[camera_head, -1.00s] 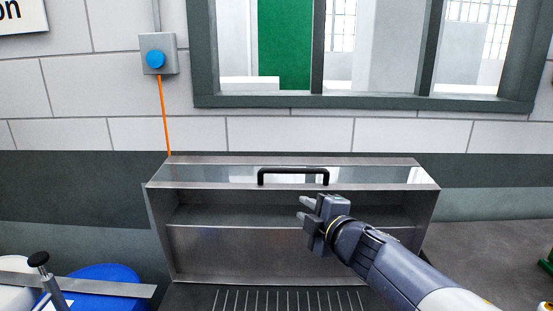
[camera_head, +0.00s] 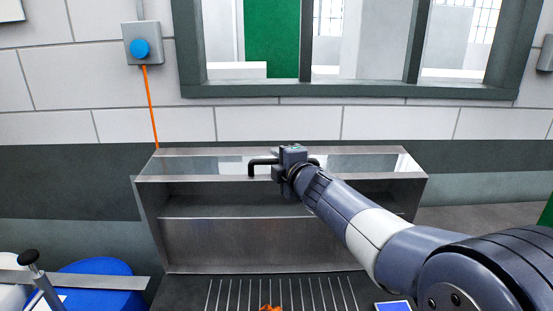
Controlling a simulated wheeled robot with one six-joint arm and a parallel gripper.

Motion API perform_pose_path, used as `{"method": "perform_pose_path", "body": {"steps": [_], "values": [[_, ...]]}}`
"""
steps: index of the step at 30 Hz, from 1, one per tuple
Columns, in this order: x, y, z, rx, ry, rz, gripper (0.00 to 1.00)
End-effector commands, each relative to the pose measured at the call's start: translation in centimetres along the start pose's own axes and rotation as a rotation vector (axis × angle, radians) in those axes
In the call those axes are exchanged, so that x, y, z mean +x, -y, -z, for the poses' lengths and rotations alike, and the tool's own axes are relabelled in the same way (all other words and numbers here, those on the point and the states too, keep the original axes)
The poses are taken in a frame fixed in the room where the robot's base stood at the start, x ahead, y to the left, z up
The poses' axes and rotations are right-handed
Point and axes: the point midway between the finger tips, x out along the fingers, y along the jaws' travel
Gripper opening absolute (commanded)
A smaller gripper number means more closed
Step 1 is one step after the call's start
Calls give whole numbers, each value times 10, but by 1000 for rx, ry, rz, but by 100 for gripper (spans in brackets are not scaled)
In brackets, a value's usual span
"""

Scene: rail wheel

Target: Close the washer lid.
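The washer is a grey metal box with an open front; its inner back wall (camera_head: 240,243) and a shelf-like ledge show inside. Its lid (camera_head: 215,165) is raised at the top, with a glossy panel facing me. A black bar handle (camera_head: 251,170) is on the lid; its left end shows and its right part is mostly hidden behind my gripper. My gripper (camera_head: 283,160) is at the right half of the handle, seen from behind. Its fingertips are hidden, so I cannot tell whether they are around the handle or only beside it.
A slatted grate (camera_head: 285,294) lies in front of the washer, with a small orange thing (camera_head: 270,308) at its near edge. A blue drum (camera_head: 98,280) and a black-knobbed lever (camera_head: 29,258) stand at the left. A blue button box (camera_head: 140,47) and window (camera_head: 350,91) are on the wall.

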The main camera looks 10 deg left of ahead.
Motion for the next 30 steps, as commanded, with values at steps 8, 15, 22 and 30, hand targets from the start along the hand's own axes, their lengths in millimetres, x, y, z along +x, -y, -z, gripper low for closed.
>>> {"method": "perform_pose_path", "body": {"steps": [8, 15, 22, 30], "values": [[10, 0, 0, 0, 0, 0, 23], [10, 0, 0, 0, 0, 0, 18], [9, 0, 0, 0, 0, 0, 0], [9, 0, 0, 0, 0, 0, 0]]}}
